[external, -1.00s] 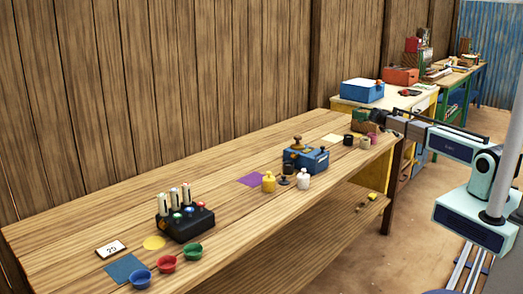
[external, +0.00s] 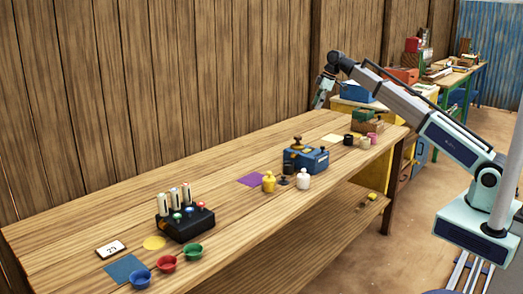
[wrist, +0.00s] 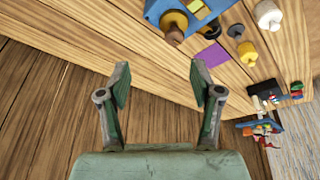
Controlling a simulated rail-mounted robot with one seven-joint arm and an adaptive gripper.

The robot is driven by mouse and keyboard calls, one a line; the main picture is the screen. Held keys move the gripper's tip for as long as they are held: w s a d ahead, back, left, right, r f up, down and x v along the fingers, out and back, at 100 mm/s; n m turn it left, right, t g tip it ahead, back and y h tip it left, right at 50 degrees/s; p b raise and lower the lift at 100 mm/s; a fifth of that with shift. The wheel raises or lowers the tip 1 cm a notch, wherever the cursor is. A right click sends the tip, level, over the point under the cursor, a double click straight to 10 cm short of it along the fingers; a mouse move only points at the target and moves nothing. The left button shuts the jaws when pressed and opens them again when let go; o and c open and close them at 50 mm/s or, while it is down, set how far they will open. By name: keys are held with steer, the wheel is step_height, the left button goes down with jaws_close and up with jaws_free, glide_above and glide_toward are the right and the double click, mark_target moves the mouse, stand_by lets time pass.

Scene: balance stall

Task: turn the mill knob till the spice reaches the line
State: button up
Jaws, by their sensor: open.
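A black block (external: 186,226) stands on the near left of the long bench, with three upright clear tubes (external: 174,199) at its back and green, blue and red knobs (external: 177,216) in front. I take it for the mill. The spice level and any line are too small to read. A white number card (external: 111,249) lies left of it. My gripper (external: 318,104) is raised over the far part of the bench by the wall, well away from the block. In the wrist view my gripper (wrist: 160,82) is open, with nothing between the fingers.
Blue, red and green bowls (external: 166,264) stand in front of the block. Mid-bench hold a blue box with knobs (external: 305,160), a yellow weight (external: 269,182), a white weight (external: 304,180) and a purple mat (external: 250,179). Small jars (external: 364,141) stand farther back. Bench between block and mat is clear.

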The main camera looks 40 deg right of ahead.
steer(key=a+r, duration=0.2)
steer(key=a, duration=0.1)
steer(key=p, duration=0.2)
glide_toward(298, 140)
steer(key=shift+y, duration=0.4)
steer(key=w+f, duration=0.1)
steer(key=f, duration=0.1)
steer(key=w+f, duration=0.1)
steer(key=f, duration=0.2)
steer(key=w+a+f, duration=0.1)
steer(key=f, duration=0.1)
steer(key=shift+w+f, duration=0.15)
steer(key=shift+w, duration=0.05)
steer(key=c, duration=1.1)
